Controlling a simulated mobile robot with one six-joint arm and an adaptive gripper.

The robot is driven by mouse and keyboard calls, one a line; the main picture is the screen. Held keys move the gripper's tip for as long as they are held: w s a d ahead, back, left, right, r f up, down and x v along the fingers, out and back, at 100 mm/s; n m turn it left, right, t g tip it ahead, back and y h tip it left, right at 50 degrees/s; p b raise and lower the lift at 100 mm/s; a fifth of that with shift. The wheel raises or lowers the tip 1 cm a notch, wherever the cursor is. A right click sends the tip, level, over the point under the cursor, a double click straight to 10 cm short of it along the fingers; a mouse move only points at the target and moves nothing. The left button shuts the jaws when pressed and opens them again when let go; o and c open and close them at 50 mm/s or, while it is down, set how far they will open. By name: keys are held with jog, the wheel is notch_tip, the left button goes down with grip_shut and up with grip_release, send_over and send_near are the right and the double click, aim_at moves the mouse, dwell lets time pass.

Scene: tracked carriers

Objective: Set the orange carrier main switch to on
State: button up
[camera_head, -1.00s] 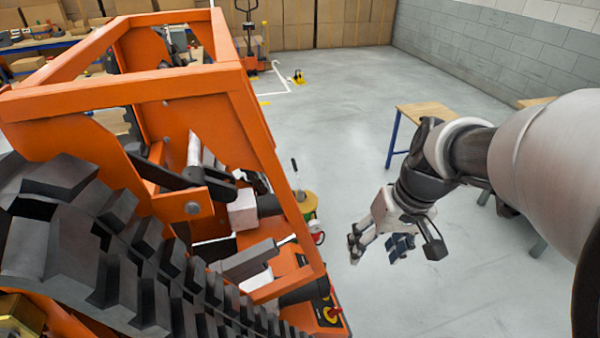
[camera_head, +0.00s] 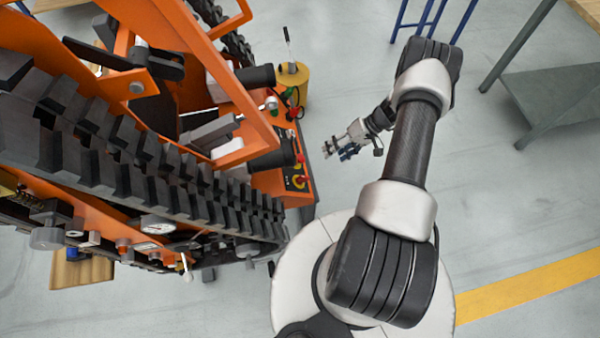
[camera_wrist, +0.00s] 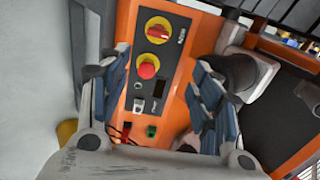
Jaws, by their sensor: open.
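The orange carrier (camera_head: 250,120) fills the left of the head view. Its control panel (camera_head: 296,178) faces my gripper (camera_head: 342,146), which is a short way to its right. In the wrist view, the black panel (camera_wrist: 138,88) on an orange face holds a red rotary switch (camera_wrist: 158,30) on a yellow plate. A red mushroom button (camera_wrist: 147,67) on yellow is below it. My gripper (camera_wrist: 161,62) is open and empty, its fingers on either side of the panel in the picture. The rotary handle's on or off marking is too small to read.
A dark cylinder (camera_wrist: 238,76) sticks out right of the panel in the wrist view. Black track (camera_head: 150,180) and gauges lie along the carrier's near side. A yellow drum-like item (camera_head: 291,82) stands beyond the panel. The floor right of the carrier is mostly clear.

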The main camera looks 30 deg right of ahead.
aim_at(306, 177)
jog(key=b+x, duration=0.1)
jog(key=x, duration=0.5)
jog(key=b+x, duration=0.1)
jog(key=x, duration=0.5)
jog(key=b+x, duration=0.1)
jog(key=x, duration=0.5)
jog(key=shift+s+f, duration=0.2)
jog(key=shift+f, duration=0.3)
jog(key=c, duration=1.1)
